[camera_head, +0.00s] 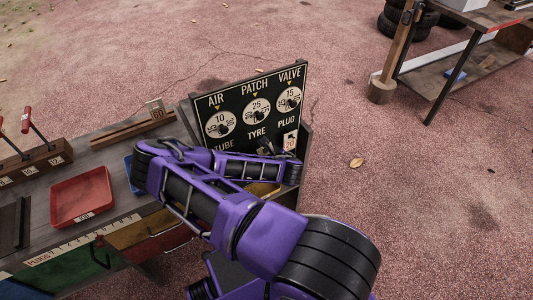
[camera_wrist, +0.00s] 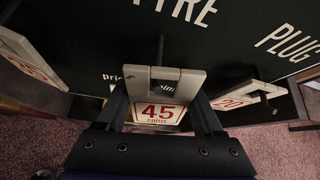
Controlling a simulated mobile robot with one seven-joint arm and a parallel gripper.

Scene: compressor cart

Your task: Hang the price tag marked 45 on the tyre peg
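The price tag marked 45 (camera_wrist: 158,112) is white with red figures. In the wrist view it sits between the two dark fingers of my gripper (camera_wrist: 160,95), which appear closed on its sides. It is right below the word TYRE on the black board (camera_wrist: 95,30). A dark tyre peg (camera_wrist: 160,50) shows at the tag's top edge; I cannot tell whether it passes through the tag's hole. In the head view my arm covers the lower board (camera_head: 235,92), and the tag and tyre peg cannot be made out there.
Another tag (camera_wrist: 250,95), reading 20, hangs below PLUG on the right. A tag (camera_wrist: 32,66) hangs on the left. Three dials fill the upper board.

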